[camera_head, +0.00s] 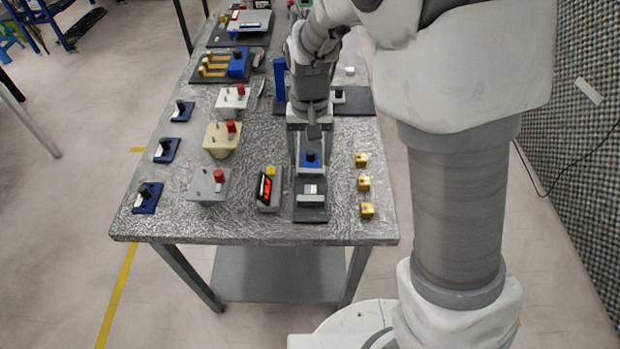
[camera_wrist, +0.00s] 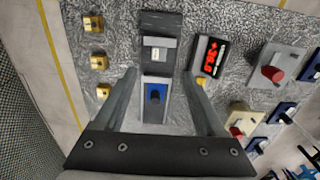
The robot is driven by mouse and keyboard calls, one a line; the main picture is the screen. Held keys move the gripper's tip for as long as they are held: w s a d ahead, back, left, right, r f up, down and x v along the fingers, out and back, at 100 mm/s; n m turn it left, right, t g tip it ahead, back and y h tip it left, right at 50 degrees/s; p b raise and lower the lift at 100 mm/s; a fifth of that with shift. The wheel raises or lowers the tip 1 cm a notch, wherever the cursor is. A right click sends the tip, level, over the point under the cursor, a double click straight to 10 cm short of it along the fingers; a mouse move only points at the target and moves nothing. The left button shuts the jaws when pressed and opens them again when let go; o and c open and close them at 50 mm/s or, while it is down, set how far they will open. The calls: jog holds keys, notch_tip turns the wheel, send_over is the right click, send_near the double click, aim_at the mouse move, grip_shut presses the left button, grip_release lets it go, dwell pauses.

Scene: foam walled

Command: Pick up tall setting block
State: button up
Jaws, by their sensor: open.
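No block is marked as the tall setting block, so I cannot tell for sure which it is. My gripper (camera_head: 310,160) points down over the near part of the table, and its two fingers stand apart. In the wrist view, a blue piece with a black knob (camera_wrist: 156,93) on a grey plate lies between the fingers of my gripper (camera_wrist: 160,75). The blue piece also shows in the head view (camera_head: 311,160). I cannot tell whether the fingers touch it. A dark base with a grey block (camera_head: 311,198) lies just in front of it. An upright blue block (camera_head: 280,78) stands farther back.
A readout box with red digits (camera_head: 266,190) stands close left of the dark base. Several small gold blocks (camera_head: 364,184) line the right side. Knobbed boxes (camera_head: 208,185) and blue pieces (camera_head: 148,198) fill the left. Bare table (camera_wrist: 228,98) shows between them.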

send_over(310, 189)
jog(key=f, duration=0.6)
jog(key=shift+s+f, duration=0.15)
jog(key=shift+s, duration=0.1)
jog(key=shift+w+f+b, duration=0.15)
jog(key=shift+f, duration=1.3)
jog(key=shift+w+f+b, duration=0.15)
jog(key=shift+f, duration=1.3)
grip_shut()
